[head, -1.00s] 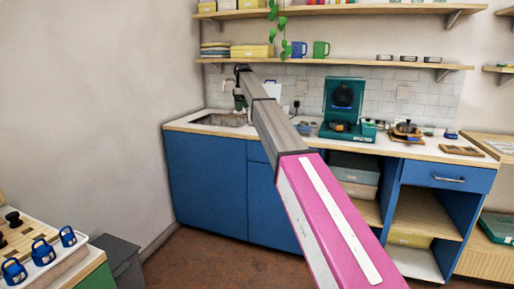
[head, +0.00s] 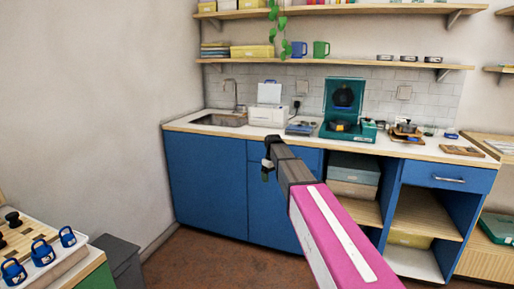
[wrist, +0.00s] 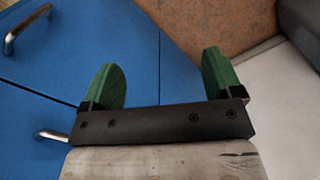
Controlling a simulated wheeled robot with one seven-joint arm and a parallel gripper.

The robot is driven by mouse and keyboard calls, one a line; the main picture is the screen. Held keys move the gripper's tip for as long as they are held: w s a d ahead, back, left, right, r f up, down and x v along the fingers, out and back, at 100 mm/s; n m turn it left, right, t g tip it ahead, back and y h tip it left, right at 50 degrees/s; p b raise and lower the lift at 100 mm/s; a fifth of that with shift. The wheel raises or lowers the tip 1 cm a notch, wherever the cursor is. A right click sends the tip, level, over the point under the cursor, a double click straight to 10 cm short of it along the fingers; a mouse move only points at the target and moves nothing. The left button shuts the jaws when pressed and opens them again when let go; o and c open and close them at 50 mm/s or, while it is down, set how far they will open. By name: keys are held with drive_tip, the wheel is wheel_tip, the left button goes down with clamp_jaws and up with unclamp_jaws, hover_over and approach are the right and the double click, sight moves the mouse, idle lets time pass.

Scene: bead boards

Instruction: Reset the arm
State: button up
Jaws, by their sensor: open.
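My gripper (head: 267,169) is at the end of my arm, in front of the blue cabinet (head: 207,180) and below the countertop edge in the head view. In the wrist view my gripper (wrist: 163,82) has its two green fingers spread wide apart. Nothing is between them. Blue cabinet doors (wrist: 90,50) fill the left of the wrist view, and a patch of brown floor (wrist: 215,25) shows beyond the fingers.
Open shelves (head: 425,210) stand at the right. Floor (head: 215,260) between is clear.

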drive_tip(key=s+d+f+m, duration=0.2)
drive_tip(key=s+f, duration=0.4)
drive_tip(key=s, duration=0.4)
drive_tip(key=s+d+f+m, duration=0.3)
drive_tip(key=s+d+f, duration=0.2)
drive_tip(key=s, duration=0.6)
drive_tip(key=s+d+f+m, duration=0.2)
drive_tip(key=s+d+f, duration=0.2)
drive_tip(key=s+f, duration=0.3)
drive_tip(key=s, duration=0.3)
drive_tip(key=shift+s+d+m, duration=0.25)
drive_tip(key=shift+s+m, duration=0.05)
drive_tip(key=shift+s, duration=0.1)
drive_tip(key=shift+f, duration=0.1)
